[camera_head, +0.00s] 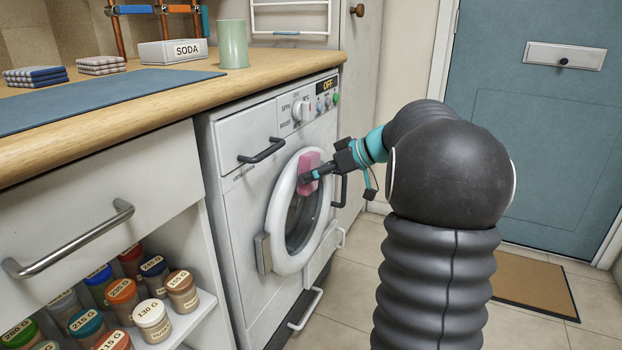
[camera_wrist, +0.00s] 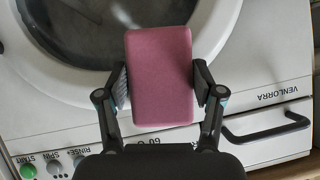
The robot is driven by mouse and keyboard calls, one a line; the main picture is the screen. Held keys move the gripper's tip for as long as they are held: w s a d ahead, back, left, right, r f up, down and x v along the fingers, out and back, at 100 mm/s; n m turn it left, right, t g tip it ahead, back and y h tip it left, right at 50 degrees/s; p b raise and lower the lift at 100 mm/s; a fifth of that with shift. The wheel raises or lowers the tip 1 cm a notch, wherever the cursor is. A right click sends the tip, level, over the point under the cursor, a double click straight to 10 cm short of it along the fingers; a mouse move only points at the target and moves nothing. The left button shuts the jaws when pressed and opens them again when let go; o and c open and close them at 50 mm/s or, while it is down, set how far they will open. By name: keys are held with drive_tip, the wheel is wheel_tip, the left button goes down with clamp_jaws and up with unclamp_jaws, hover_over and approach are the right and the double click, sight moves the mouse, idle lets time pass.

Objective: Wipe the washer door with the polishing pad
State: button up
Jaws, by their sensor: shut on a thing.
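The polishing pad (camera_head: 308,172) is a pink block held at the upper part of the washer door (camera_head: 273,218), a round white ring with dark glass. My gripper (camera_head: 309,177) is shut on the pad. In the wrist view the pad (camera_wrist: 160,75) sits between the two fingers of my gripper (camera_wrist: 160,85), in front of the door's white rim (camera_wrist: 228,22). The door is shut. I cannot tell whether the pad touches the door or is just off it. The pad hides part of the rim and glass.
The washer's drawer handle (camera_head: 262,151) sticks out left of the pad. A shelf of several jars (camera_head: 151,320) is at lower left. Tiled floor (camera_head: 345,290) lies before the washer.

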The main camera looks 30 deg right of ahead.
drive_tip(key=w+d, duration=0.4)
drive_tip(key=d, duration=0.1)
drive_tip(key=shift+w+d, duration=0.3)
drive_tip(key=shift+d, duration=0.05)
idle(0.6)
drive_tip(key=shift+s, duration=0.1)
drive_tip(key=shift+s+a+b, duration=0.15)
drive_tip(key=shift+s+a, duration=0.85)
drive_tip(key=shift+a, duration=0.35)
drive_tip(key=shift+s+a+b, duration=0.2)
drive_tip(key=shift+s+a, duration=0.8)
drive_tip(key=shift+a, duration=0.3)
drive_tip(key=shift+s+a+b, duration=0.15)
drive_tip(key=shift+s+a, duration=0.85)
drive_tip(key=shift+a, duration=0.35)
